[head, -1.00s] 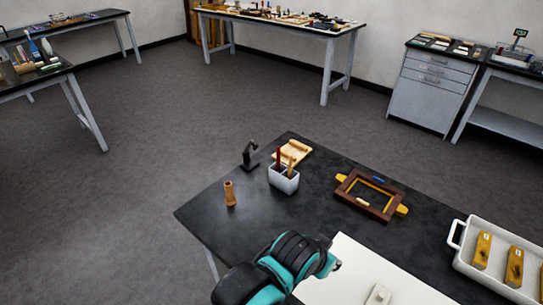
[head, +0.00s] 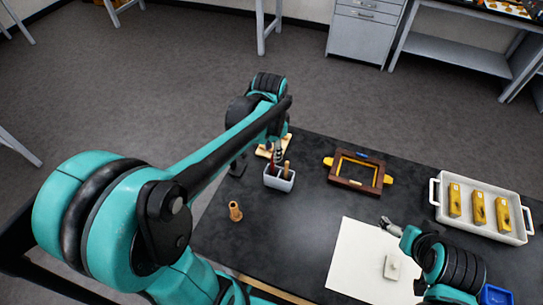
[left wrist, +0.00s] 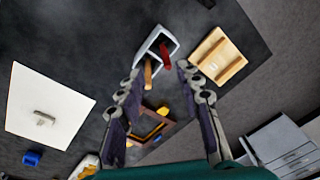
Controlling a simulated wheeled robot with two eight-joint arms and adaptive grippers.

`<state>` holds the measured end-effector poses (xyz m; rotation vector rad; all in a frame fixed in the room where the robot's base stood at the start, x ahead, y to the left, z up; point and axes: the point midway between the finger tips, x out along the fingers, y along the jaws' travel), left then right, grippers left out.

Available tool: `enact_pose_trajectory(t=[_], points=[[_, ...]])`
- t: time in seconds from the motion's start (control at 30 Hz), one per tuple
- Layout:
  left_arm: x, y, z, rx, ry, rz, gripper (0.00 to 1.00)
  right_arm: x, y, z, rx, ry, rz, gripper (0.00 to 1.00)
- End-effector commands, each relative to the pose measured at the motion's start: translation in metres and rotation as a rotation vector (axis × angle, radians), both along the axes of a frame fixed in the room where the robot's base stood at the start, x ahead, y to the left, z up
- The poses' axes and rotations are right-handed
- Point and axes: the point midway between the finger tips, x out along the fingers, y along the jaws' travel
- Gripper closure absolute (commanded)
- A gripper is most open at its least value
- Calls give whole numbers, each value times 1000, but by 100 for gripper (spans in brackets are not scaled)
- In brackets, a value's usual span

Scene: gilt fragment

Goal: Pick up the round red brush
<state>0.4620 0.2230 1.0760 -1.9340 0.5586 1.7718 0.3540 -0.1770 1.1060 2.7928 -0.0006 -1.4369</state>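The red brush (left wrist: 166,54) stands in a light grey two-compartment cup (left wrist: 150,42), beside a wooden-handled tool (left wrist: 148,72). The cup (head: 279,183) also shows on the black table in the head view, where my left gripper (head: 278,152) is just above it and partly hides the brush. In the left wrist view my left gripper (left wrist: 160,78) is open and empty, fingers spread wide. The cup and brush lie beyond its fingertips, roughly between them. My right gripper (head: 386,222) is over the white board (head: 352,262); its fingers are too small to read.
A wooden block piece (left wrist: 217,57) lies close to the cup. A small wooden cylinder (head: 235,211) stands left of the cup. A brown frame (head: 358,174) and a white tray (head: 484,232) with yellow-brown blocks lie to the right.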

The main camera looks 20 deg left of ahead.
Motion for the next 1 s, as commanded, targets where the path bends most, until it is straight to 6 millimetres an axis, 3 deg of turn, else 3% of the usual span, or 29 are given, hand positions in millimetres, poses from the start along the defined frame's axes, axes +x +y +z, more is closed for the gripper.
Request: enact_pose_trajectory(t=[0.03,0.2,0.73,1.0], points=[[8,4,10,0,28,-29,64,0,0,16,0,0,0,10],[17,9,8,-4,85,-99,64,0,0,28,0,0,0,10],[16,8,-62,-5,91,-109,64,0,0,6,0,0,0,10],[16,8,-71,-5,91,-108,64,0,0,5,0,0,0,10]])
